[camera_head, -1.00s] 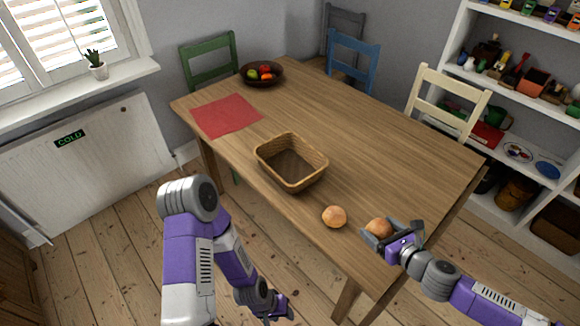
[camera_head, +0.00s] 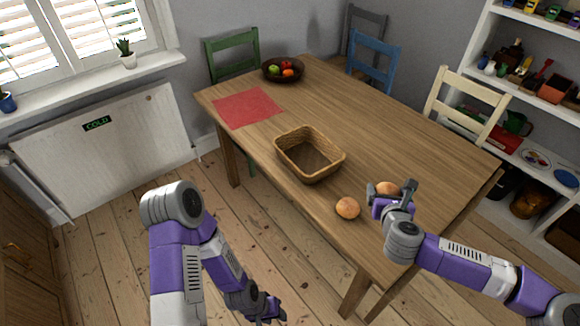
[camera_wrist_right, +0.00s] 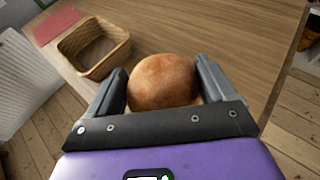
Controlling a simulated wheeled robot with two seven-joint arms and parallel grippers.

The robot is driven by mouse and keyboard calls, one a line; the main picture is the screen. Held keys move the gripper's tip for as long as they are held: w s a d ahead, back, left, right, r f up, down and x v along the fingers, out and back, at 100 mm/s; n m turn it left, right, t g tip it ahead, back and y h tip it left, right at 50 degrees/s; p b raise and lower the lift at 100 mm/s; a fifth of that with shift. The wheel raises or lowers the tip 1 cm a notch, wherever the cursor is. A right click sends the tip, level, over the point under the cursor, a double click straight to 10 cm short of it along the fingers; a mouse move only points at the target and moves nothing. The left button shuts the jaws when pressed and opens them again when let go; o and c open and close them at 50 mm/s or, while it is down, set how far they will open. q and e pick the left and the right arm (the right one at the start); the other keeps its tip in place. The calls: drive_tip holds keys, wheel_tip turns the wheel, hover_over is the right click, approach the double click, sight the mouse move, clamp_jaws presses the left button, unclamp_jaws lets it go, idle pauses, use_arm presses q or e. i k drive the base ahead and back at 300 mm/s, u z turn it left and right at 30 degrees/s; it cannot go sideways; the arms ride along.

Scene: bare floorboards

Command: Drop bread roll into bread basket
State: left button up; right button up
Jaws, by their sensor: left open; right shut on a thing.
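My right gripper (camera_head: 391,194) is shut on a round brown bread roll (camera_head: 387,188), held over the near right part of the table. In the right wrist view the roll (camera_wrist_right: 162,82) sits between the two fingers. A second bread roll (camera_head: 347,208) lies on the table near its front edge, between my right gripper and the basket. The wicker bread basket (camera_head: 331,170) stands on the table to the left of my right gripper and looks empty; it also shows in the right wrist view (camera_wrist_right: 120,52). My left gripper (camera_head: 270,312) is open and empty, low beside the table's front edge.
The wooden table (camera_head: 420,130) has free room right of and behind the basket. A red placemat (camera_head: 247,108) and a dark fruit bowl (camera_head: 283,70) lie at its far left. Green (camera_head: 232,52), blue (camera_head: 373,58) and cream (camera_head: 466,105) chairs stand around it.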

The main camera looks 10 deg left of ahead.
sight(311, 161)
drive_tip(key=u, duration=0.15)
drive_tip(key=k, duration=0.35)
drive_tip(key=u, duration=1.15)
drive_tip(key=i, duration=1.3)
drive_tip(key=z, duration=1.1)
drive_tip(key=i, duration=0.6)
drive_tip(key=z, duration=0.5)
